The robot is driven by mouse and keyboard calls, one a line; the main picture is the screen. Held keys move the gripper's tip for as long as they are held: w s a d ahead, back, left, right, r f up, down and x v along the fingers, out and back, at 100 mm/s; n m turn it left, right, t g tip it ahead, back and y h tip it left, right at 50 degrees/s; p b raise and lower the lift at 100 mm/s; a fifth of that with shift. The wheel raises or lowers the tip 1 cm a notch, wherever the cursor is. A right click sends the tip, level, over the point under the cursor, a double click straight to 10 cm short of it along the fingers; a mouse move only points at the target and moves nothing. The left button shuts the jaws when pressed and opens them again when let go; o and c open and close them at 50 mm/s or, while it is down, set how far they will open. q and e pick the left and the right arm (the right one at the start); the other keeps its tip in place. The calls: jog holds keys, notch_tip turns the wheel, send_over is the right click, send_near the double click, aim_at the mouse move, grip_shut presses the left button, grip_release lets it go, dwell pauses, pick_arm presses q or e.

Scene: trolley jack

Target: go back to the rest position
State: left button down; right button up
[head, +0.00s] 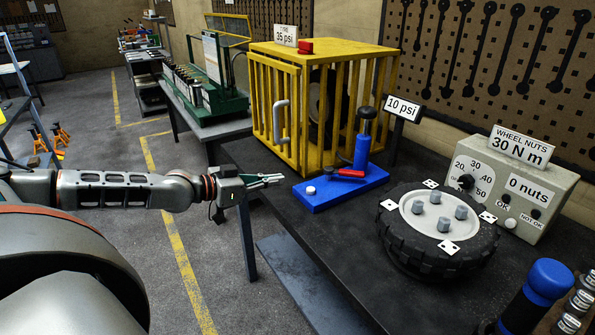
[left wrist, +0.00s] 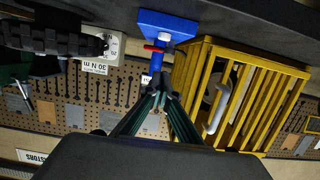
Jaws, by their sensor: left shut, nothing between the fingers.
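My left gripper (head: 268,181) is shut and empty in the head view. It is held out level at the left edge of the dark workbench, just left of the blue pump's base. In the left wrist view, which is upside down, its fingers (left wrist: 157,92) come together below the blue pump (left wrist: 155,62). The pump (head: 362,150) stands on a blue base plate (head: 340,190) with a red lever (head: 347,173) and a white button (head: 310,190). My right gripper is not in view.
A yellow cage (head: 287,115) stands behind the pump. A wheel (head: 437,225) lies on the workbench beside a grey wheel-nut box (head: 515,190). A blue-capped cylinder (head: 545,283) stands at the front right. The grey floor (head: 150,250) left of the bench is open.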

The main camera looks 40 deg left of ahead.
pick_arm(q)
jog(key=s+d+f+g, duration=0.1)
jog(key=s+d+f, duration=0.25)
jog(key=f, duration=0.45)
jog(key=s+d+f+y, duration=0.1)
jog(key=s+d+f, duration=0.2)
jog(key=s+f, duration=0.3)
jog(key=s+d+f+g, duration=0.1)
jog(key=s+d+f, duration=0.2)
jog(key=f, duration=0.6)
jog(key=s+d+f, duration=0.3)
jog(key=d, duration=0.3)
jog(key=s+d+f+g+y, duration=0.1)
jog(key=s+d+f, duration=0.2)
jog(key=d+f, duration=0.1)
jog(key=s+d+f+y, duration=0.1)
jog(key=s+d+f, duration=0.2)
jog(key=d, duration=0.4)
jog(key=shift+s+d+f, duration=0.15)
jog(key=shift+s+d, duration=0.15)
jog(key=shift+s, duration=0.25)
